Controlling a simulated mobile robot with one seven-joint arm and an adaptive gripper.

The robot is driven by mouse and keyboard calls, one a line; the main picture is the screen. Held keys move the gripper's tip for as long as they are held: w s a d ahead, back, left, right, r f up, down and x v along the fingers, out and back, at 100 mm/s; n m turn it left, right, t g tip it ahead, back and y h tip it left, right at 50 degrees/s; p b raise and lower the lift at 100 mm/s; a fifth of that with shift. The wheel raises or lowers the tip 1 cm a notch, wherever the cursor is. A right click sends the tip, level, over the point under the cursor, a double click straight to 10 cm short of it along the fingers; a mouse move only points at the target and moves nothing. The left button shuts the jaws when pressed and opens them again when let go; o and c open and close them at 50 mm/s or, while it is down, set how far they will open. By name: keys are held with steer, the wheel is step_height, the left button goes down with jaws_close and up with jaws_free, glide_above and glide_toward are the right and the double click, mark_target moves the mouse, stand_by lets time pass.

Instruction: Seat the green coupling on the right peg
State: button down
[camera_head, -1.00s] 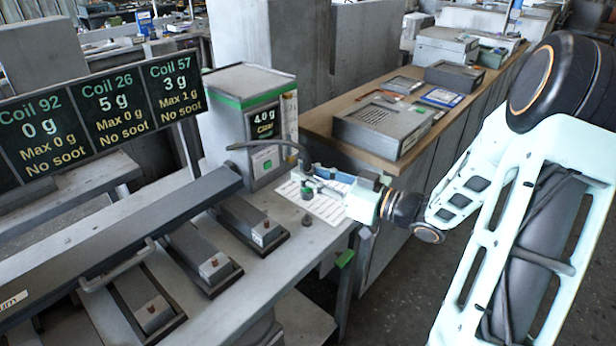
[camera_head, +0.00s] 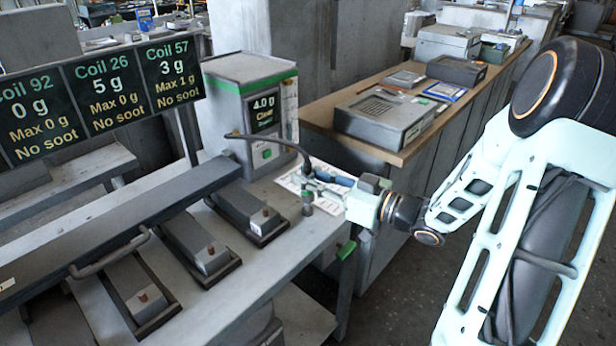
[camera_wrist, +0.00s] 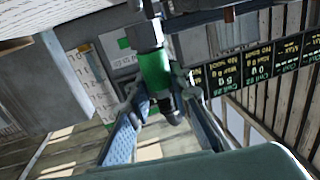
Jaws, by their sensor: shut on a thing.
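The green coupling (camera_wrist: 155,72) shows in the wrist view as a green sleeve with dark parts above and below it. It sits between the two blue fingers of my gripper (camera_wrist: 160,103), which is shut on it. In the head view the coupling (camera_head: 308,195) is a small green and dark piece below my gripper (camera_head: 322,178), over the right end of the bench. The black hose (camera_head: 285,143) curves down towards it. The right peg (camera_head: 265,211) looks like a small copper stub on the rightmost grey block (camera_head: 250,216), left of and apart from the coupling.
Two more blocks with copper stubs (camera_head: 210,249) (camera_head: 143,297) lie to the left. A grey meter box (camera_head: 250,110) stands behind the coupling, with a white printed sheet (camera_head: 330,195) nearby. A long dark beam (camera_head: 120,235) with a handle crosses the bench. A readout board (camera_head: 100,95) stands at left.

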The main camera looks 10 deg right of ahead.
steer(key=shift+f+b, duration=1)
steer(key=shift+f, duration=0.35)
steer(key=c, duration=1.7)
jaws_free()
steer(key=shift+o, duration=0.2)
steer(key=shift+s+d, duration=0.1)
steer(key=v, duration=1.1)
steer(key=shift+s+d, duration=0.25)
steer(key=shift+s, duration=0.05)
